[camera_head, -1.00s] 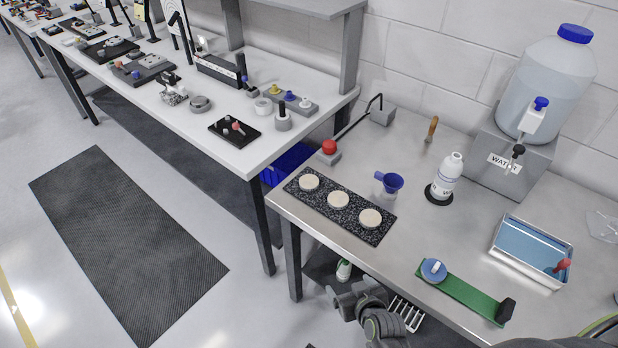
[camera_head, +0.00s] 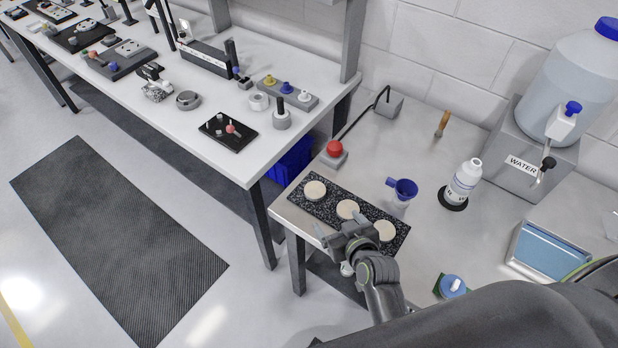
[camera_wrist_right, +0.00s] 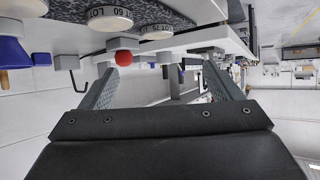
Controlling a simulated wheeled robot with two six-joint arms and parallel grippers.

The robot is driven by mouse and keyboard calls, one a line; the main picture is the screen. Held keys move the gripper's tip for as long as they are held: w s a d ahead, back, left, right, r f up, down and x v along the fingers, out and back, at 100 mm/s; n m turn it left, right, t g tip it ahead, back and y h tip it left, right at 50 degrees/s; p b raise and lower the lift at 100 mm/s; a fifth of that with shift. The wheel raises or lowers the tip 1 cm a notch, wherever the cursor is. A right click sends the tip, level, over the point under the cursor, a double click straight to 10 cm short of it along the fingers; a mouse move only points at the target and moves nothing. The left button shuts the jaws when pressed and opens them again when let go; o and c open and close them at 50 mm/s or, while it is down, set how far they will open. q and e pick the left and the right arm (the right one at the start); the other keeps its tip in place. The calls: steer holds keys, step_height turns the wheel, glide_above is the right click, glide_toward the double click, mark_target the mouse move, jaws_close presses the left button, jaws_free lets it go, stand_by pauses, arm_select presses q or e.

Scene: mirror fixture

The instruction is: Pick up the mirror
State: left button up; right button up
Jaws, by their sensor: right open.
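My right gripper (camera_head: 338,230) is near the front edge of the steel bench (camera_head: 295,220), in front of the black speckled slab. In the right wrist view its two fingers (camera_wrist_right: 165,60) stand wide apart with nothing between them. A small pale upright panel (camera_head: 184,29) stands by a dark labelled rail (camera_head: 205,57) on the white bench at the upper left. It may be the mirror, but it is too small to tell. It is far from my right gripper. My left gripper does not show.
The speckled slab (camera_head: 331,207) carries three pale discs. Several small items crowd the white bench (camera_head: 190,125). Floor is open at left.

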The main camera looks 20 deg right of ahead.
steer(key=shift+x, duration=1.05)
steer(key=b+x, duration=0.3)
steer(key=shift+w+f, duration=0.15)
steer(key=shift+f, duration=0.2)
steer(key=b, duration=0.4)
glide_toward(316, 191)
steer(key=shift+w+a+f, duration=0.15)
steer(key=shift+w+f, duration=0.3)
steer(key=shift+f, duration=0.05)
steer(key=shift+w+a+f, duration=0.15)
steer(key=shift+w+f, duration=0.25)
steer(key=shift+f, duration=0.05)
steer(key=shift+w+f+b, duration=0.1)
steer(key=shift+w+b, duration=0.3)
steer(key=shift+b, duration=0.1)
steer(key=b+x, duration=0.4)
steer(key=shift+w+d, duration=0.15)
steer(key=shift+d, duration=0.05)
steer(key=shift+w+b, duration=0.3)
steer(key=shift+b, duration=0.2)
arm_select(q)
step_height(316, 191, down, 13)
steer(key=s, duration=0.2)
arm_select(e)
steer(key=c, duration=1.2)
